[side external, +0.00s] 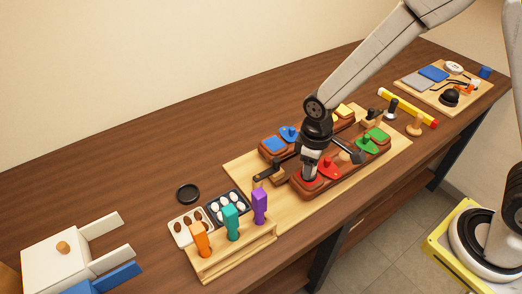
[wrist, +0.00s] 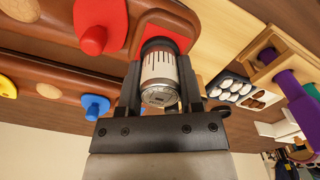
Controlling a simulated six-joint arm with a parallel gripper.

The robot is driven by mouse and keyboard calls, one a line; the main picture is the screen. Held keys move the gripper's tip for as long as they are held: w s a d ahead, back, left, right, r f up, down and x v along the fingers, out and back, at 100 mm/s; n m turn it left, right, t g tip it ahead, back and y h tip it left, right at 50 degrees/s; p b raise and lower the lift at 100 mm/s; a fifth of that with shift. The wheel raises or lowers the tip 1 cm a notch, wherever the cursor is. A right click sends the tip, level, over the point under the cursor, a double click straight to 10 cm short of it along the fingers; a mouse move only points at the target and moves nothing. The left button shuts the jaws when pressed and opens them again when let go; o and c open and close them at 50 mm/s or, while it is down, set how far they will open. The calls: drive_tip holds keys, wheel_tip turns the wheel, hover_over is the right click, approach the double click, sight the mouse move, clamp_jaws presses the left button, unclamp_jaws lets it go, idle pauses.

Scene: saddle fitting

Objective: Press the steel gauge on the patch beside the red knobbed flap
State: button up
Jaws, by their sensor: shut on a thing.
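The steel gauge (wrist: 160,70), a short cylinder with a marked pale band, is upright between the two fingers of my gripper (wrist: 158,88) in the wrist view. My gripper (side external: 311,160) is shut on it. The gauge's far end is over the red patch (wrist: 181,43), at the end of a brown saddle block (side external: 345,172); I cannot tell whether they touch. The red patch (side external: 303,181) is partly hidden by my gripper in the side view. The red knobbed flap (side external: 328,168) lies right beside it; its knob shows in the wrist view (wrist: 93,38).
A second brown block with a blue patch (side external: 273,144) and blue flap stands behind. Green patch and flap (side external: 367,143) are at the right end. A rack with orange, teal and purple handles (side external: 230,222) stands front left. Bare table lies at the back left.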

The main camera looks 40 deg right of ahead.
drive_tip(key=o, duration=1.1)
drive_tip(key=shift+r, duration=0.1)
drive_tip(key=shift+r, duration=3.85)
drive_tip(key=shift+d, duration=0.1)
